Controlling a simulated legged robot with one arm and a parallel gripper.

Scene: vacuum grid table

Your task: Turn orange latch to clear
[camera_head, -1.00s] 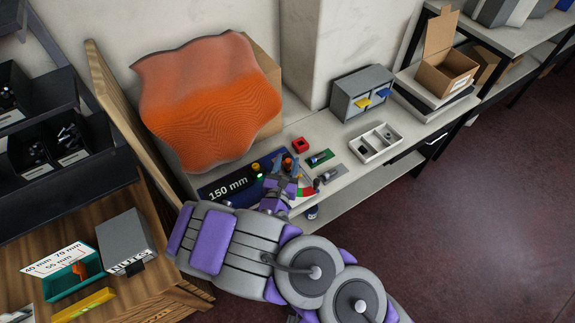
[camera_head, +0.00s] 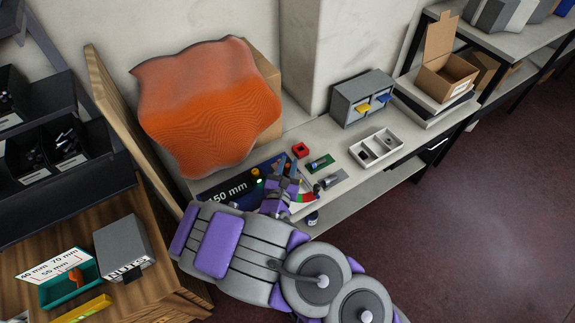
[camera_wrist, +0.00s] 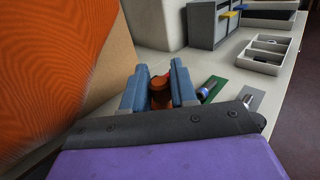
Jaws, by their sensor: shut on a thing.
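My gripper (camera_head: 284,176) is down at the edge of the dark blue 150 mm panel (camera_head: 213,199) on the white bench. In the wrist view my gripper (camera_wrist: 158,88) has its two blue fingers on either side of a small orange-brown piece (camera_wrist: 160,96), and it is shut on it. This piece looks like the orange latch. Its lower part is hidden behind the gripper body, so its turned angle cannot be told. In the head view the latch is mostly covered by my fingers. A red-and-green marked strip (camera_head: 304,197) shows just right of the gripper.
A large wavy orange sheet (camera_head: 205,105) stands close left. A red block (camera_head: 300,150), a green card (camera_head: 320,162) and a white two-part tray (camera_head: 376,148) lie to the right. A grey drawer box (camera_head: 361,97) stands behind. A wooden table is at left.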

